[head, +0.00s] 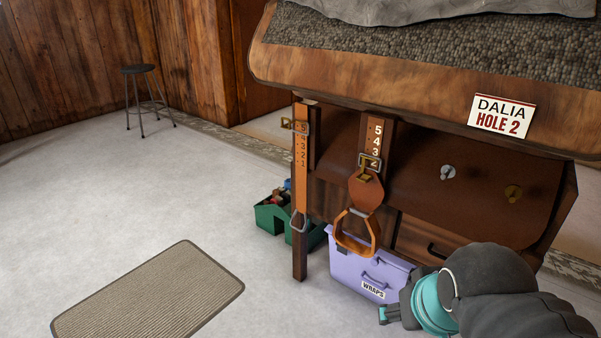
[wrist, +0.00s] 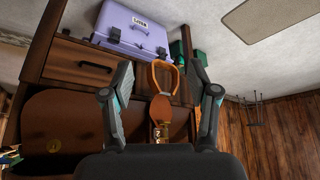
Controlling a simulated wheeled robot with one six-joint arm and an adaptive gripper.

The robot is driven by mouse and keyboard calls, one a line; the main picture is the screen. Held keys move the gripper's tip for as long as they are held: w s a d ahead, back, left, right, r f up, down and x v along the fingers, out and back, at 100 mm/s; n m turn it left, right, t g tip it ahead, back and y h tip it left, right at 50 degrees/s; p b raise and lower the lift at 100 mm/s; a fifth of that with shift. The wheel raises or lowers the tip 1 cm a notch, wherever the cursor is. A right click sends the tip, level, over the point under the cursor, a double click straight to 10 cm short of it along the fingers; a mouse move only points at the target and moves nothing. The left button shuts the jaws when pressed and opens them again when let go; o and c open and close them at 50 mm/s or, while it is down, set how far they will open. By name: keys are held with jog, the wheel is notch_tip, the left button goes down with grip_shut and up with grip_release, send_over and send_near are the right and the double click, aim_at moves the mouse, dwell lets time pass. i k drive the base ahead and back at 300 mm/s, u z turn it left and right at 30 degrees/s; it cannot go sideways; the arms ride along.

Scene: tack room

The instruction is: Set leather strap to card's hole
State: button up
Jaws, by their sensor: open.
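The white card (head: 503,116) reads "DALIA HOLE 2". The front leather strap (head: 375,135) hangs below the saddle flap, showing 5, 4, 3 and 2. Its metal buckle (head: 370,162) sits right at the 2; what lies below is covered by a leather piece. An orange stirrup (head: 355,236) hangs under it. A second strap (head: 301,170) at the left shows numbers 5 to 1, with its buckle near the 5. My gripper (head: 389,314) is low, right of and below the stirrup. In the wrist view my open gripper (wrist: 160,72) has the stirrup (wrist: 163,79) between its fingers, apparently farther off.
A lilac box labelled WRAPS (head: 352,267) stands under the stirrup, beside a green caddy (head: 270,217). A silver knob (head: 447,172) and a brass knob (head: 513,193) sit on the brown panel. A mat (head: 150,295) and a stool (head: 138,69) are at the left. Open floor lies between.

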aim_at(302, 110)
jog(key=u, duration=0.5)
jog(key=k, duration=1.3)
jog(key=z, duration=0.2)
jog(key=i, duration=1.8)
jog(key=u, duration=0.8)
